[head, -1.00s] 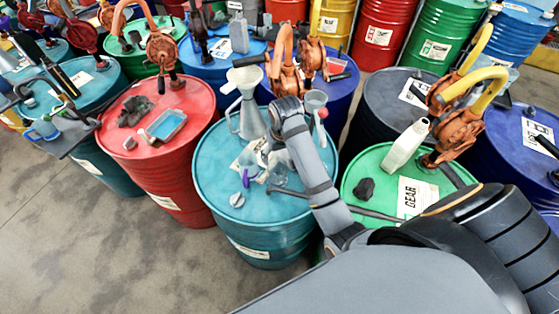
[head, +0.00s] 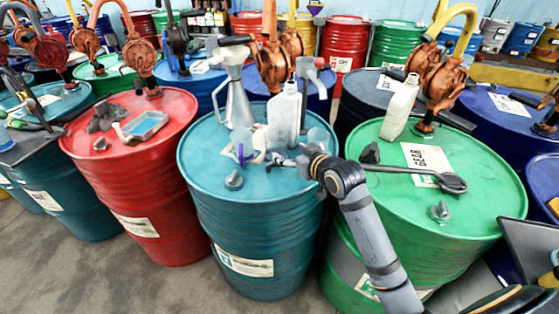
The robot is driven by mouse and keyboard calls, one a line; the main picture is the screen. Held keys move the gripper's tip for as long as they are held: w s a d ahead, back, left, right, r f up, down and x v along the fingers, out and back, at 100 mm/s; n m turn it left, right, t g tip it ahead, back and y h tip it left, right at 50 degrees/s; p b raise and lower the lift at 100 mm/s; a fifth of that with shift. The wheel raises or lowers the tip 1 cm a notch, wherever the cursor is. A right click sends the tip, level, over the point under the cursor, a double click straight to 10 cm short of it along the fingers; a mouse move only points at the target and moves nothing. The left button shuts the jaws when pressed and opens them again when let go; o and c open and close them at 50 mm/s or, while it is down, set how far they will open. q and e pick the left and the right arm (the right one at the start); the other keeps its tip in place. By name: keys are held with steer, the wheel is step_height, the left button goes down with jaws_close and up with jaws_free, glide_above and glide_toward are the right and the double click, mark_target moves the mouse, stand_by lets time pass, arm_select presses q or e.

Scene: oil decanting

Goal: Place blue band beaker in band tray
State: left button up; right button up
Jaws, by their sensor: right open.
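On the teal drum (head: 205,178) stand clear vessels: one (head: 318,137) at the right behind my wrist, and one (head: 259,138) beside the white jug. A small purple-blue piece (head: 241,154) shows at their left. I cannot tell which vessel bears a blue band. My right gripper (head: 274,160) points left, low over the drum top near this group; it is open, with no object seen held. A shallow grey tray with a blue inside (head: 145,125) lies on the red drum to the left; I cannot tell if it is the band tray. My left gripper is not in view.
A metal funnel can (head: 238,105) and white jug (head: 284,115) stand behind the gripper. A grey knob (head: 233,181) lies in front. The green drum (head: 460,213) carries a pale bottle (head: 400,108) and a long dark tool (head: 452,183). Hand pumps rise behind.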

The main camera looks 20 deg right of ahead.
mark_target(282, 148)
steer(key=x, duration=0.4)
steer(key=shift+w+f, duration=0.15)
steer(key=shift+w, duration=0.25)
steer(key=x, duration=0.5)
steer(key=shift+w+p, duration=0.3)
steer(key=shift+p, duration=0.1)
steer(key=shift+s, duration=0.1)
steer(key=shift+c, duration=0.8)
steer(key=c, duration=0.9)
